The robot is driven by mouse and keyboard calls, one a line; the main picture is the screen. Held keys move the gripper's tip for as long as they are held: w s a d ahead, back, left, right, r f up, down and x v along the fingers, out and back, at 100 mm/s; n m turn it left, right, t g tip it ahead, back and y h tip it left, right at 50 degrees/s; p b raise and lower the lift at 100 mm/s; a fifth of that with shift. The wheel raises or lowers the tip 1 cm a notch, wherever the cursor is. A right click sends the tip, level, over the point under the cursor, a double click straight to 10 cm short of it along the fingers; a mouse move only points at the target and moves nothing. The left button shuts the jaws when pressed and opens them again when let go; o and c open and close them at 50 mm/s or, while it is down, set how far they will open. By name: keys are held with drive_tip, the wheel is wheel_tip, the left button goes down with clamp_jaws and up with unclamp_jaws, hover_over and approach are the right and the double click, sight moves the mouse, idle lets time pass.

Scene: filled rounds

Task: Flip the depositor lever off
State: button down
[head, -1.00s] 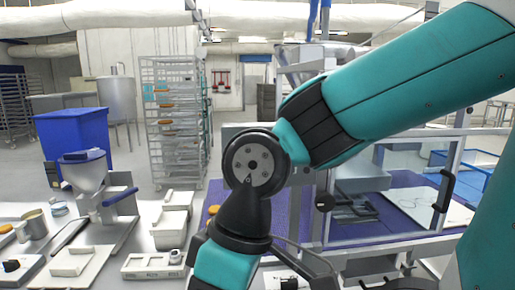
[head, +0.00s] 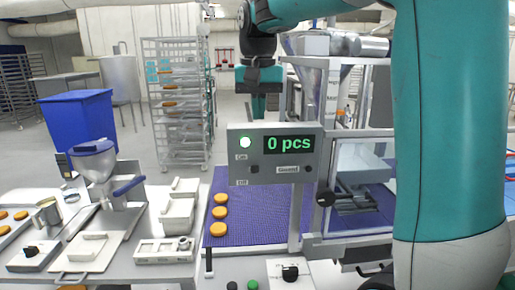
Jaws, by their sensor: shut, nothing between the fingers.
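A grey control panel (head: 273,154) faces me in the middle of the head view, with a lit green lamp (head: 245,142) and a display (head: 290,144) reading "0 pcs". Under the lamp is a small dark switch (head: 255,169) beside small labels; the lower one seems to read "Off". Its position is too small to tell. Behind the panel stands a metal hopper machine (head: 325,85). A black upright lever (head: 208,262) stands at the front edge; I cannot tell which control is the depositor lever.
Several orange-brown rounds (head: 219,213) lie on the purple conveyor belt (head: 252,205). A white hopper device with a blue handle (head: 128,186) stands on the left bench. A white plate with a black knob (head: 290,273) is at the front. A blue bin (head: 78,130) and rack (head: 180,105) stand behind.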

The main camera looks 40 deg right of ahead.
sight(257, 152)
drive_tip(key=f, duration=0.3)
drive_tip(key=f+p, duration=0.1)
drive_tip(key=f, duration=0.2)
drive_tip(key=f+p, duration=0.1)
drive_tip(key=f, duration=0.3)
drive_tip(key=shift+w+d, duration=0.15)
drive_tip(key=shift+w, duration=0.1)
drive_tip(key=shift+f, duration=0.15)
